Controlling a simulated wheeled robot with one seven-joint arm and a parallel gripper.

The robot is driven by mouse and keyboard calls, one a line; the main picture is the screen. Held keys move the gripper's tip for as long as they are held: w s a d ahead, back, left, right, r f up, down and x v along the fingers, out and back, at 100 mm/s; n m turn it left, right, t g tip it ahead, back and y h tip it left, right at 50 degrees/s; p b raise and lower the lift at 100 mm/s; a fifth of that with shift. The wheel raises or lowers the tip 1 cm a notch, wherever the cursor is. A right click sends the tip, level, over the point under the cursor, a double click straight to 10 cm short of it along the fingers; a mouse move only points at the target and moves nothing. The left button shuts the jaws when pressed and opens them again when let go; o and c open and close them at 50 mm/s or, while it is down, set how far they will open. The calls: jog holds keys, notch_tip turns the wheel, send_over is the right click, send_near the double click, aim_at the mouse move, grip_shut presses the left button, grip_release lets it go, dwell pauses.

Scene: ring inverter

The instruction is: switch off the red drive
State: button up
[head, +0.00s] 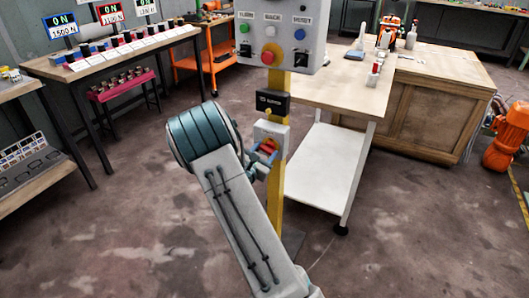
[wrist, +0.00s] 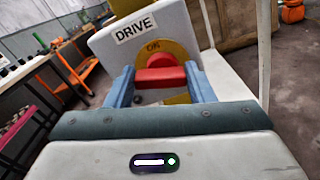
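A light grey box lettered DRIVE (wrist: 140,35) carries a red rotary handle (wrist: 160,77) on a yellow disc (wrist: 158,50) marked ON. In the head view the box (head: 270,131) is on a yellow post, and its red handle (head: 268,146) shows just past my wrist. My gripper (wrist: 161,80) has its two blue fingers apart, one on each side of the handle; I cannot tell whether they touch it. My gripper (head: 263,158) is partly hidden by my arm in the head view. On the left bench, a red-framed display (head: 110,13) reads ON.
Above the box are a black unit (head: 272,103) and a grey panel (head: 278,35) with coloured buttons and knobs. A white cart (head: 325,165) stands right of the post. Floor in front is clear.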

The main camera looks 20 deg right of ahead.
jog(key=shift+r+n+p, duration=0.1)
jog(key=shift+n+p, duration=0.6)
jog(key=shift+c, duration=0.3)
jog(key=shift+n+p, duration=0.6)
jog(key=shift+n, duration=0.3)
jog(key=shift+f+n, duration=0.2)
jog(key=shift+n, duration=0.1)
jog(key=o, duration=1)
jog(key=shift+a, duration=0.1)
jog(key=v, duration=1.3)
jog(key=shift+s+a+p, duration=0.2)
jog(key=shift+a+p, duration=0.05)
jog(key=shift+p, duration=0.15)
